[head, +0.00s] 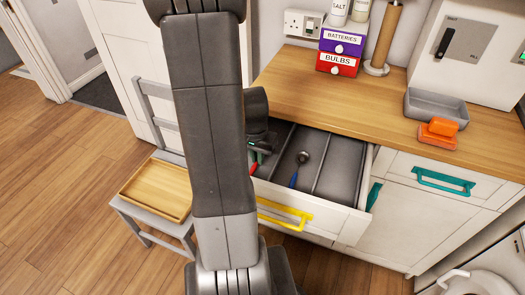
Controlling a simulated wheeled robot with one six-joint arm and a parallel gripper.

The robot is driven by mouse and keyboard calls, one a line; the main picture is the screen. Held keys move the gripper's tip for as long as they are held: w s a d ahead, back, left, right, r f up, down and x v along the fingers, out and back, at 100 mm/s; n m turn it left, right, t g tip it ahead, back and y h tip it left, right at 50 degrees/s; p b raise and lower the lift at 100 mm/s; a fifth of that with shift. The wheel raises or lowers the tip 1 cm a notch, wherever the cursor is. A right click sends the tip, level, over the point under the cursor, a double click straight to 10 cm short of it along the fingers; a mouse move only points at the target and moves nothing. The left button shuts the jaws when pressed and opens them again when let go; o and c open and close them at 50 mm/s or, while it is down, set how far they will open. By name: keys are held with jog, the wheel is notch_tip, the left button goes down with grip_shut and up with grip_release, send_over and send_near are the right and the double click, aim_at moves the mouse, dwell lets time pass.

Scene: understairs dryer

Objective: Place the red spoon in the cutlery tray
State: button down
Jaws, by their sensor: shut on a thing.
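The dark grey cutlery tray (337,168) sits in the open drawer and is split into long compartments. A spoon with a blue handle (295,180) lies in one of its compartments. My gripper (260,152) is low over the left side of the tray, partly hidden behind my arm. It is shut on the red spoon (253,169), of which only a short piece of red handle shows below the jaws. The rest of the spoon is hidden, and I cannot tell whether it touches the tray floor.
The open drawer has a yellow handle (284,213). The wooden counter (390,100) behind holds a purple batteries box (341,43), a red bulbs box (337,65), a grey dish (436,107) and orange sponges (438,131). A chair with a wooden tray (157,188) stands left.

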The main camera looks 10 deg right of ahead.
jog(key=w, duration=0.1)
jog(key=w+d, duration=0.2)
jog(key=shift+w+d+f, duration=0.15)
jog(key=shift+f, duration=0.4)
jog(key=shift+f, duration=0.35)
jog(key=c, duration=1.5)
grip_release()
jog(key=shift+r, duration=0.1)
jog(key=shift+c, duration=0.2)
jog(key=shift+r+p, duration=0.3)
jog(key=shift+r, duration=0.3)
notch_tip(320, 180, up, 11)
jog(key=s+p, duration=0.1)
jog(key=shift+a+r, duration=0.15)
jog(key=shift+a, duration=0.25)
